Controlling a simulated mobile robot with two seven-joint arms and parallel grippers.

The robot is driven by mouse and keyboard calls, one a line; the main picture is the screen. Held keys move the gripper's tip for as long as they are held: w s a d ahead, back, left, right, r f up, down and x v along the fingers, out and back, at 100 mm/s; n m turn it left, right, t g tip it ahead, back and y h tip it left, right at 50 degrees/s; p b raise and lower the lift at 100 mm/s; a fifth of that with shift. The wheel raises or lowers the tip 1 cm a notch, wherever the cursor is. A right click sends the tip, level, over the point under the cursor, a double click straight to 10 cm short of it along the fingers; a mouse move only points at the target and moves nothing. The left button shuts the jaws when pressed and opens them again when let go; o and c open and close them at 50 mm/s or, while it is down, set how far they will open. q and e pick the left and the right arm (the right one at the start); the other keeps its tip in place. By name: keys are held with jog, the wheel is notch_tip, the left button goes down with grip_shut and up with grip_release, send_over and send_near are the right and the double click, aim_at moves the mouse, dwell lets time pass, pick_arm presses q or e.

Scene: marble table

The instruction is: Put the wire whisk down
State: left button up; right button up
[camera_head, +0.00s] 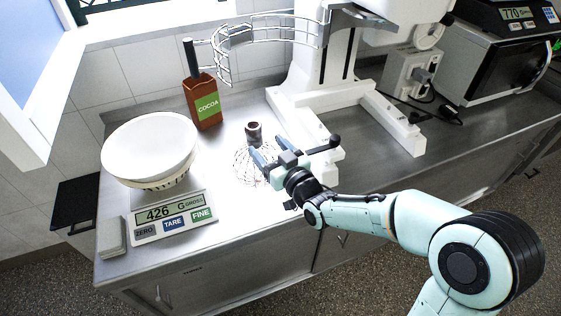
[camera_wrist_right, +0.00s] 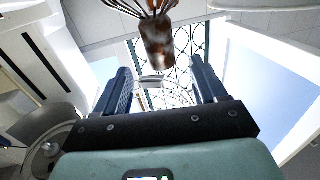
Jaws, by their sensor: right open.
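The wire whisk (camera_head: 240,166) stands on the steel counter with its wire balloon down and its brown, rusty-looking handle up. In the right wrist view its handle (camera_wrist_right: 159,42) shows with the wires spreading toward the top edge. My right gripper (camera_head: 264,158) is beside the whisk on its right and hides part of the wires. In the right wrist view its two fingers (camera_wrist_right: 160,75) are apart, with nothing held between them. The handle appears just beyond the fingertips. My left gripper is in neither view.
A cocoa bottle (camera_head: 207,106) stands behind the whisk. A scale (camera_head: 174,216) reading 426 with a white bowl (camera_head: 150,143) is at left. A white stand mixer (camera_head: 305,112) with a wire guard (camera_head: 270,24) stands behind right. The counter's front edge is close.

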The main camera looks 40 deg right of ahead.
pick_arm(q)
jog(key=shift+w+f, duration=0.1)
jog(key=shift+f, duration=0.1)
pick_arm(e)
jog(key=s, duration=0.6)
jog(key=shift+a, duration=0.1)
